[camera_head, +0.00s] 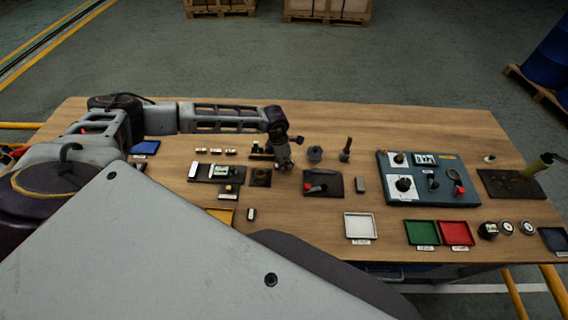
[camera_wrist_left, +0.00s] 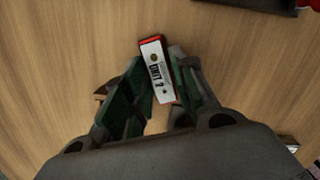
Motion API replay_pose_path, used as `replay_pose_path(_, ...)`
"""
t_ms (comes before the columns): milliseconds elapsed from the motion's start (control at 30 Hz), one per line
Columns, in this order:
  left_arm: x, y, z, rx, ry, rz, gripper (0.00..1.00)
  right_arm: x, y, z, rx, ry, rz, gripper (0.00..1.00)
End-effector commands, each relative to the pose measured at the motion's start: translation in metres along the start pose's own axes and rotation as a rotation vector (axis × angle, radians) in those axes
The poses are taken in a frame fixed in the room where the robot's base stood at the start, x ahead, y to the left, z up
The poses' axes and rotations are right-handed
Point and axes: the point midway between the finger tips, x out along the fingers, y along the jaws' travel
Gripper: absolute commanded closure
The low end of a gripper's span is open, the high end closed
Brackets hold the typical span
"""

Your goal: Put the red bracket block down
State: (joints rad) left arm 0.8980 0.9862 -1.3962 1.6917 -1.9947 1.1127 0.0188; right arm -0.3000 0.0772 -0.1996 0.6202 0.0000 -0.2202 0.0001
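The red bracket block (camera_wrist_left: 157,70) shows in the left wrist view, with red edges and a white label face printed "UNIT 2". It sits slightly tilted between the fingertips of my left gripper (camera_wrist_left: 160,85), whose green pads close on its two sides. In the head view my left gripper (camera_head: 284,163) points down over the middle of the table, and I cannot make out the block there. Whether the block touches the table is unclear. My right gripper is not in view.
The wooden table (camera_head: 420,125) holds a blue-grey control panel (camera_head: 425,196), a dark plate with a red part (camera_head: 322,184), and white (camera_head: 347,226), green (camera_head: 408,232) and red (camera_head: 470,233) trays. Bare wood shows around the gripper in the left wrist view.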

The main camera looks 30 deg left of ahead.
Motion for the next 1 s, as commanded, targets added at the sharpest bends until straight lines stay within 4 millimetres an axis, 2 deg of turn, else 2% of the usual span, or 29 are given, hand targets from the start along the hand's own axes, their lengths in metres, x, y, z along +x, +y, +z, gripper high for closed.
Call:
replay_pose_path(533, 0.0032, 0.0004, -0.0001, 0.000, -0.001, 0.001, 0.73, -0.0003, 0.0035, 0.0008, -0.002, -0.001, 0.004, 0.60)
replay_pose_path(733, 0.0031, 0.0005, -0.0001, 0.000, -0.001, 0.001, 0.99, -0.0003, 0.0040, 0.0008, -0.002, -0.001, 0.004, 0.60)
replay_pose_path(1000, 0.0026, 0.0007, 0.0002, 0.000, -0.001, 0.001, 1.00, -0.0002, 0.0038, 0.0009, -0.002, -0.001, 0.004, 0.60)
